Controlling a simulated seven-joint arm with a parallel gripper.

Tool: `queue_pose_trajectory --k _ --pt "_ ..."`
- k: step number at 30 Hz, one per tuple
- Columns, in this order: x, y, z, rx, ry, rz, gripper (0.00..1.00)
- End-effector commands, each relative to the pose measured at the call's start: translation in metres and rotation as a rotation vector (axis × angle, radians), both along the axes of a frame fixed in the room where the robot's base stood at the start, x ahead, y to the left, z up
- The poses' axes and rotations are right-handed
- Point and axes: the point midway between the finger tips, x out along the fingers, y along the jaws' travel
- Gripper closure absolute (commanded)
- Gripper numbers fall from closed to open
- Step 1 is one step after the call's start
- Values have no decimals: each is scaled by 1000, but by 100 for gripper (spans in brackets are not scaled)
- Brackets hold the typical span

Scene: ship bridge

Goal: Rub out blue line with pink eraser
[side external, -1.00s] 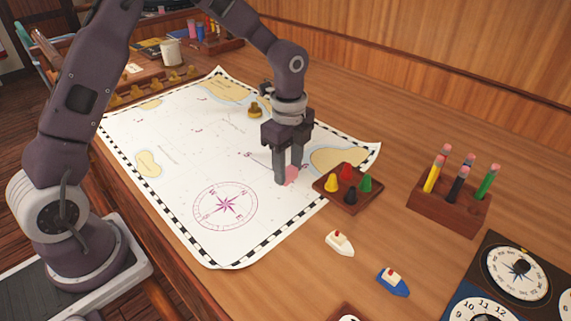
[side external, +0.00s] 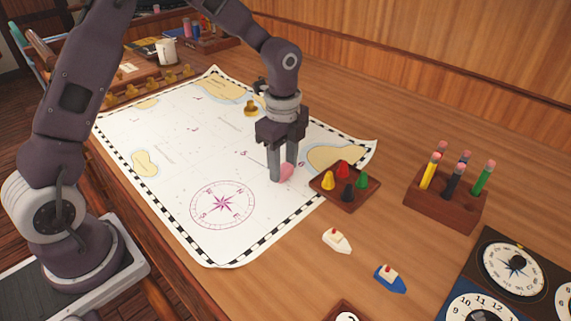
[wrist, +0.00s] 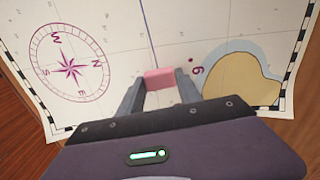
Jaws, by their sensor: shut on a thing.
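The pink eraser (side external: 287,173) is between the fingers of my gripper (side external: 284,174), low over the chart (side external: 190,150) near its right side. In the wrist view the eraser (wrist: 160,78) sits between both fingertips of my gripper (wrist: 160,85), which is shut on it. A thin dark blue line (wrist: 148,30) runs on the chart from the top edge of the wrist view down to the eraser. Its far end is out of that view, and anything under the eraser is hidden. I cannot tell for certain whether the eraser touches the paper.
A wooden tray (side external: 325,188) with coloured pawns stands close to the right of my gripper. A brass piece (side external: 251,108) stands on the chart behind it. A pencil block (side external: 445,206), a white boat (side external: 337,241) and a blue boat (side external: 390,279) are further right.

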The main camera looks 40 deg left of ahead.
Motion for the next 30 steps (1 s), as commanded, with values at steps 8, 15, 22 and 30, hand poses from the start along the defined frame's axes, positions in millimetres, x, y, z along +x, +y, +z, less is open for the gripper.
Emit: queue_pose_trajectory --k 8,15,22,30 --pt "-4 23 -1 5 3 2 91" --pt "-3 24 -1 4 3 1 91" --pt "-5 40 0 4 3 4 91" --pt "-5 44 0 3 2 1 91"
